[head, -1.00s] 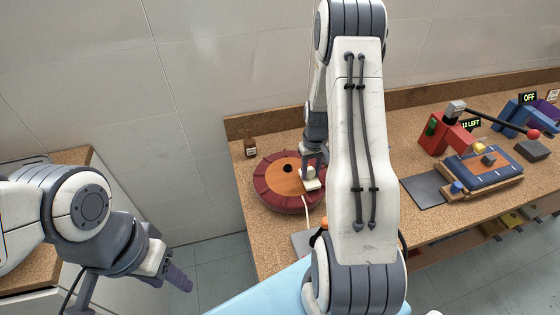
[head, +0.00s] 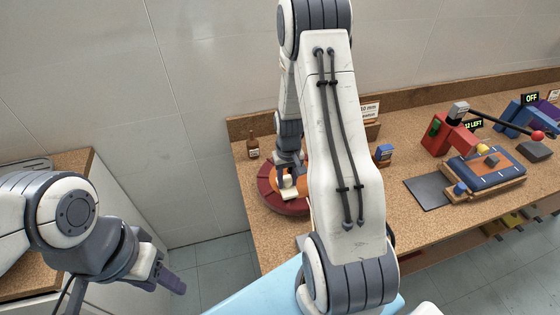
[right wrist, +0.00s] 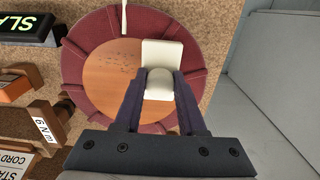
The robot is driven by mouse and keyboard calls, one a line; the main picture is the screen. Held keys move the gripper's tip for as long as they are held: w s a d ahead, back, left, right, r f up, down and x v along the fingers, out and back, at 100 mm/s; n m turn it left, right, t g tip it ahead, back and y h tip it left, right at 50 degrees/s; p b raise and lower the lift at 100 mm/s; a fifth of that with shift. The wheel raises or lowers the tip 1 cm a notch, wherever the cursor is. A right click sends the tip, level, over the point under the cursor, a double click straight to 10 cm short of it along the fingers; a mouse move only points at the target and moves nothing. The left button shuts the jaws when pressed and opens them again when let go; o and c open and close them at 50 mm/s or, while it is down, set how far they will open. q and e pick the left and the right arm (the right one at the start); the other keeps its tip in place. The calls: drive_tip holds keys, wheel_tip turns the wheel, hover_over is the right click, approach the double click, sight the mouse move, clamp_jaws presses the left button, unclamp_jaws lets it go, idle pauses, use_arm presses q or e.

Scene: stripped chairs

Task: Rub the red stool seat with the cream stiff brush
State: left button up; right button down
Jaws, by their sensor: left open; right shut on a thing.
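The red stool seat (head: 268,190) lies on the cork-topped bench, a dark red ring around an orange-brown centre. In the right wrist view the ring (right wrist: 82,62) and the centre (right wrist: 108,72) show, with dark specks on the centre. My right gripper (right wrist: 160,85) is shut on the cream stiff brush (right wrist: 162,55). The brush (head: 290,188) is over the seat; I cannot tell whether it touches. My right arm hides the seat's right side in the head view. My left gripper (head: 172,280) is open and empty, low at the left, away from the bench.
A brown bottle (head: 253,147) stands behind the seat. A blue object (head: 384,153), a red clamp-like device (head: 452,135), a dark plate (head: 428,192) and a blue pad on a wooden frame (head: 486,168) are to the right. A wall closes the back.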

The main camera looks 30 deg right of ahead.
drive_tip(key=shift+w+a, duration=0.1)
drive_tip(key=shift+a, duration=0.35)
drive_tip(key=shift+w+a+r+p, duration=0.1)
drive_tip(key=shift+a+r+p, duration=0.1)
drive_tip(key=shift+r+p, duration=0.15)
wheel_tip(320, 180, up, 3)
drive_tip(key=shift+d+f+p, duration=0.15)
drive_tip(key=shift+f+p, duration=0.05)
drive_tip(key=shift+p, duration=0.5)
drive_tip(key=shift+r+p, duration=0.65)
drive_tip(key=shift+r, duration=0.1)
drive_tip(key=shift+r+p, duration=1.4)
drive_tip(key=shift+r, duration=0.4)
drive_tip(key=shift+f, duration=0.1)
